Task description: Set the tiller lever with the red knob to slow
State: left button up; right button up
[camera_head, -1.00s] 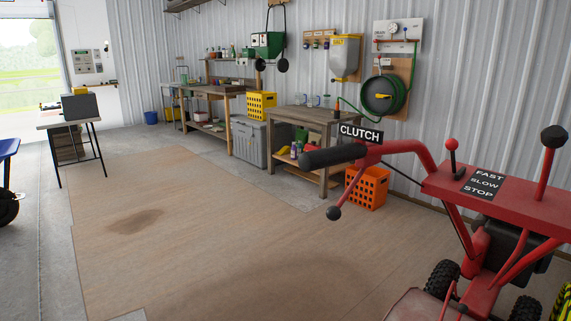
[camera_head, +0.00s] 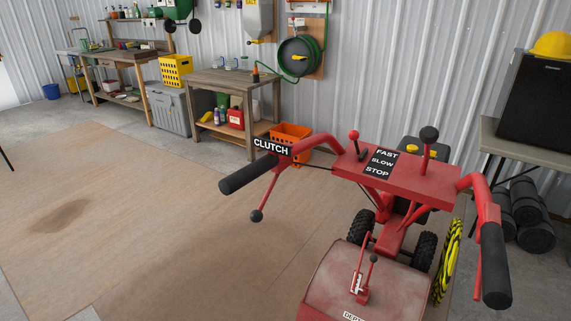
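The red tiller (camera_head: 415,184) stands to the right of the middle, its two black handlebar grips pointing toward me. The lever with the red knob (camera_head: 354,135) rises from the left part of its red panel, beside a black label (camera_head: 382,162) reading FAST, SLOW, STOP from far to near. The knob appears near the FAST end, but I cannot tell its exact setting. A taller lever with a black knob (camera_head: 428,134) stands right of the label. Neither of my grippers is in view.
A CLUTCH label and black-knobbed lever (camera_head: 257,215) are by the left grip (camera_head: 248,174). The right grip (camera_head: 495,265) sticks out near the right edge. A wooden workbench (camera_head: 232,80) and orange crate (camera_head: 290,140) stand behind. The floor at left is clear.

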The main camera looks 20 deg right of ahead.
aim_at(353, 134)
jog(key=z, duration=1.2)
jog(key=i+j+z, duration=0.2)
jog(key=j, duration=0.6)
jog(key=j+z, duration=0.2)
jog(key=j, duration=0.55)
